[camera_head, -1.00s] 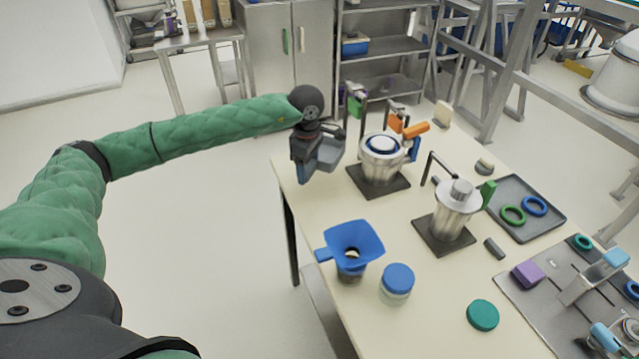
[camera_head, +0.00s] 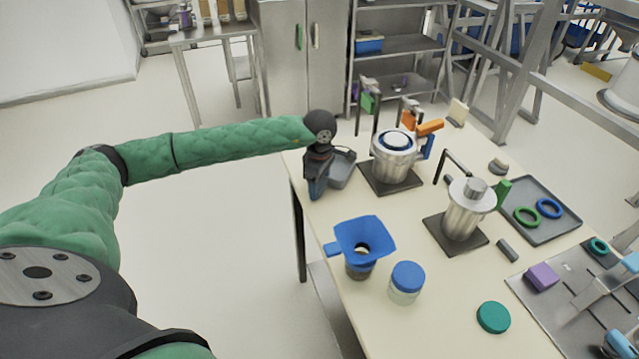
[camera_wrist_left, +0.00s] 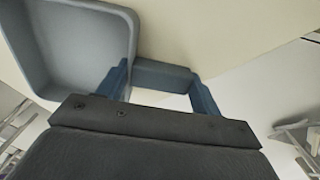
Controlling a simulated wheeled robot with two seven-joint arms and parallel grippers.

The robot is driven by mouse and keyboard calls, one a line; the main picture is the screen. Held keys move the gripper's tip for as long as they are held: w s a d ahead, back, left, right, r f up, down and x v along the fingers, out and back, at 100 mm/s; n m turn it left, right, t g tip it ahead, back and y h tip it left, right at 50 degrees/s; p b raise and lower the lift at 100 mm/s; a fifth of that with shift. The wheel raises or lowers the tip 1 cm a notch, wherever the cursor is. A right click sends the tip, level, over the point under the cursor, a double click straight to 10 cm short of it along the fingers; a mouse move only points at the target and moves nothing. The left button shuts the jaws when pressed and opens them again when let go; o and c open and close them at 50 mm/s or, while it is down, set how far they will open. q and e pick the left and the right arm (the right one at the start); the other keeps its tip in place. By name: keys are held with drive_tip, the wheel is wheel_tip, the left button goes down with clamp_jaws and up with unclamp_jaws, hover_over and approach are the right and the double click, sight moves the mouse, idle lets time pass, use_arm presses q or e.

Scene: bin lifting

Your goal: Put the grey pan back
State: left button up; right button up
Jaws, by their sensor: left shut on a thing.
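The grey pan (camera_head: 343,169) is at the far left corner of the table, partly hidden behind my left gripper in the head view. It also fills the upper left of the left wrist view (camera_wrist_left: 75,45), with its bluish handle (camera_wrist_left: 163,75) between the fingers. My left gripper (camera_head: 317,188) is shut on the pan's handle; its fingers also show in the left wrist view (camera_wrist_left: 160,88). The pan looks roughly level at the tabletop; I cannot tell whether it touches it. My right gripper is out of view.
A metal pot on a dark base (camera_head: 394,160) stands just right of the pan. A second metal vessel (camera_head: 462,212), a blue funnel (camera_head: 364,240), a blue-lidded jar (camera_head: 406,282) and a grey tray (camera_head: 535,215) stand nearer or farther right. The table's left edge is close by.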

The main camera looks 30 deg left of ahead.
use_arm(q)
drive_tip(key=shift+f, duration=0.1)
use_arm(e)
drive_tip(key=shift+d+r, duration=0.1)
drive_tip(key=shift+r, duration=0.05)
use_arm(q)
drive_tip(key=o, duration=1)
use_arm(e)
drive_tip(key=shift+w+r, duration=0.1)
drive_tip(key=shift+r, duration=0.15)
use_arm(q)
wheel_tip(320, 180, up, 5)
drive_tip(key=shift+f+p, duration=0.1)
drive_tip(key=shift+p, duration=0.4)
wheel_tip(320, 180, up, 7)
drive_tip(key=shift+r+p, duration=0.2)
drive_tip(key=shift+p, duration=0.25)
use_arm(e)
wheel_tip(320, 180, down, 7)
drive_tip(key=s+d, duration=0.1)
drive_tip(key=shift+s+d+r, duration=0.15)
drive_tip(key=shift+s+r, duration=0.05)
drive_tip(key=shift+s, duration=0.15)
